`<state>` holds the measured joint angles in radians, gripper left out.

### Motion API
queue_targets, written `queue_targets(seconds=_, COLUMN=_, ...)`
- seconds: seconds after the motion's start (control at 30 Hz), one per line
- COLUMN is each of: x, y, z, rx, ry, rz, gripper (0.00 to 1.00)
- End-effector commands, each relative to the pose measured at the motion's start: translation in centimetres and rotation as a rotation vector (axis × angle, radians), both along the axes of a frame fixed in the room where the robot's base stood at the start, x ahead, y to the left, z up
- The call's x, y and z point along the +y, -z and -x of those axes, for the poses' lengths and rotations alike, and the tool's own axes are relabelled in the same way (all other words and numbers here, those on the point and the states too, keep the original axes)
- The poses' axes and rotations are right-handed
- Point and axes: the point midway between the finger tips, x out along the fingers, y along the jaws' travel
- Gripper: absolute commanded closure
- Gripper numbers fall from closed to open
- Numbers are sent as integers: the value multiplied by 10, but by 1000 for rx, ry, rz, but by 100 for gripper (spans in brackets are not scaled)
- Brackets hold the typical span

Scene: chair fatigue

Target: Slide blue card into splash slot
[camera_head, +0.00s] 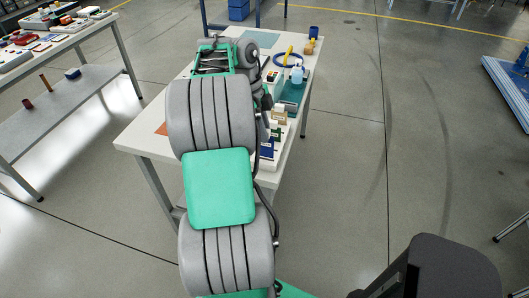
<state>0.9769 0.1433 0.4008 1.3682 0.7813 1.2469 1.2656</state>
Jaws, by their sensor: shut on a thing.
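My gripper (266,103) is a small dark shape at the right edge of my arm, over the right side of the white table (145,138). My arm hides much of it. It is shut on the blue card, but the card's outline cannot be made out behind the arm. A white holder with upright panels (276,133) stands just below and right of the gripper. Its nearest panel has a dark blue patch (267,149). The splash mark cannot be read at this size, so I cannot tell which slot is which.
A teal tray (293,92) with a light blue bottle (297,74) sits behind the holder. A blue ring (279,59), a yellow item (289,52) and a dark blue cup (314,32) lie farther back. An orange patch (161,129) is at the table's left. Open floor lies right.

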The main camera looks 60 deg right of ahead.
Motion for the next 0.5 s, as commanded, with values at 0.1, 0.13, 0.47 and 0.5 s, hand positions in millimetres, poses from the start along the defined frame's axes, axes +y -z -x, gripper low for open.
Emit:
queue_targets(seconds=0.1, x=0, y=0, z=0, rx=0, ry=0, rz=0, gripper=100)
queue_targets(seconds=0.13, x=0, y=-1, z=0, rx=0, ry=0, rz=0, gripper=100)
queue_targets(seconds=0.47, x=0, y=-32, z=0, rx=0, ry=0, rz=1, gripper=100)
queue_targets(seconds=0.5, x=0, y=-36, z=0, rx=0, ry=0, rz=1, gripper=100)
